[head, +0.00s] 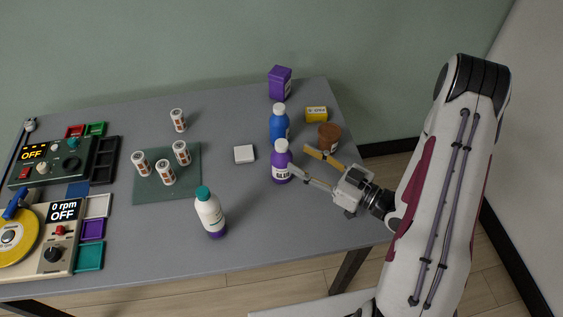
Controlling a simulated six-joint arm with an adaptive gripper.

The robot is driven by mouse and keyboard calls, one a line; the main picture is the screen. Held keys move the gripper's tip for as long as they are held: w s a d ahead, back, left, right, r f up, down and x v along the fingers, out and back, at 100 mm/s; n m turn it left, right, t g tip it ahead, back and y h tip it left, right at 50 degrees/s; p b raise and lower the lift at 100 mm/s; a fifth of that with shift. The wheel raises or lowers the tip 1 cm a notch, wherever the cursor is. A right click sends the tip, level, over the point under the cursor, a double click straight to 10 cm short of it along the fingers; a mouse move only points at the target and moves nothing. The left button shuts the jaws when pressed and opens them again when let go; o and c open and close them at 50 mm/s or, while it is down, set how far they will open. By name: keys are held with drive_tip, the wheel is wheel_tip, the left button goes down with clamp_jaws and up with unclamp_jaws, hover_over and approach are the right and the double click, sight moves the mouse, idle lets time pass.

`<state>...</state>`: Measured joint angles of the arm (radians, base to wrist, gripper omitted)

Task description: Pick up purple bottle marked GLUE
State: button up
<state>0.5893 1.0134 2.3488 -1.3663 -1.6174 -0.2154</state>
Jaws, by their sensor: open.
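The purple bottle (281,168) with a white cap stands upright on the grey table, right of the middle. It has a white label, too small to read. My gripper (300,159) is open and empty to the right of the bottle, its fingers pointing left towards it. The lower fingertip is close to the bottle's right side; I cannot tell whether it touches. The upper finger shows its orange-brown inner face and lies further back, in front of a brown pot.
A blue bottle (279,127) stands just behind the purple one. The brown pot (329,136), a yellow box (316,114) and a purple box (280,83) are further back. A white bottle (210,213) stands front left, a small white block (244,154) left. The table between is clear.

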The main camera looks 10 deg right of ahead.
sight(286, 150)
drive_tip(key=shift+w+a, duration=0.1)
drive_tip(key=shift+x, duration=1.15)
drive_tip(key=shift+w+a, duration=0.1)
drive_tip(key=shift+w, duration=0.05)
drive_tip(key=shift+x, duration=2.45)
drive_tip(key=shift+w+f, duration=0.1)
drive_tip(key=shift+f, duration=0.1)
clamp_jaws()
